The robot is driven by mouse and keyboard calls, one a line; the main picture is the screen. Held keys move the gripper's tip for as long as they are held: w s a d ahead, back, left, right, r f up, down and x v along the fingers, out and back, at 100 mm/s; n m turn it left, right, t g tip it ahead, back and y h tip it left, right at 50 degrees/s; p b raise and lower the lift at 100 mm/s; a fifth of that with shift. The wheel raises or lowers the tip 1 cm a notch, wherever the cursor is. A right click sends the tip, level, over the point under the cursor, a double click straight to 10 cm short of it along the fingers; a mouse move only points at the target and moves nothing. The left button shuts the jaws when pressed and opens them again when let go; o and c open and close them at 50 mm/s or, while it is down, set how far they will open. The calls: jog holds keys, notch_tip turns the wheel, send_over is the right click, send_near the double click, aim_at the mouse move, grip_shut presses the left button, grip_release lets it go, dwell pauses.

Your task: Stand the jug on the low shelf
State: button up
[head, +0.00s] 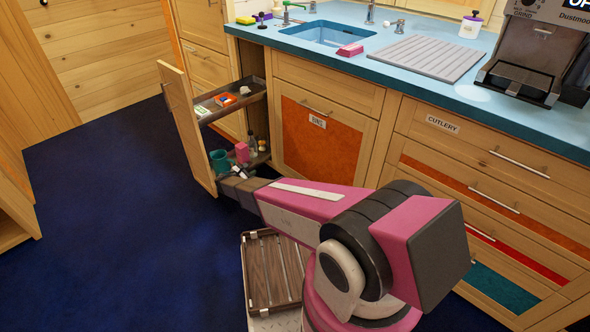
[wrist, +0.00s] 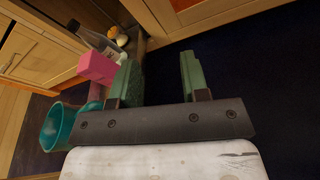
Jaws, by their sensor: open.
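The teal jug (head: 219,160) is at the front end of the low shelf (head: 262,158) of the pulled-out cupboard unit, beside its wooden front panel. In the head view it looks upright, with its open rim up; its base is partly hidden. In the wrist view the jug (wrist: 52,128) shows at the left, outside the jaws. My gripper (head: 236,172) is low beside the shelf, close to the jug. In the wrist view its green fingers (wrist: 158,78) are apart with nothing between them. I cannot tell whether the gripper touches the jug.
A pink block (head: 241,152) and a bottle (head: 252,144) stand behind the jug. The upper shelf (head: 240,100) holds small packets above them. The front panel (head: 187,125) bounds the unit on the left. Blue floor (head: 110,200) is clear left of it.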

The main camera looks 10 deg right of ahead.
jog(key=s+d+r+m+g+y, duration=0.2)
jog(key=s+d+r+m+g, duration=0.5)
jog(key=s+d+r+m, duration=0.6)
jog(key=s+d+r+m+g+y, duration=0.1)
jog(key=s+d+r+m+y, duration=0.2)
jog(key=s+r, duration=0.3)
jog(key=s+d+r+m+g+y, duration=0.2)
jog(key=s+r+m+y, duration=0.4)
jog(key=s, duration=0.7)
jog(key=shift+d+r, duration=0.4)
jog(key=shift+r, duration=0.35)
jog(key=shift+s, duration=0.1)
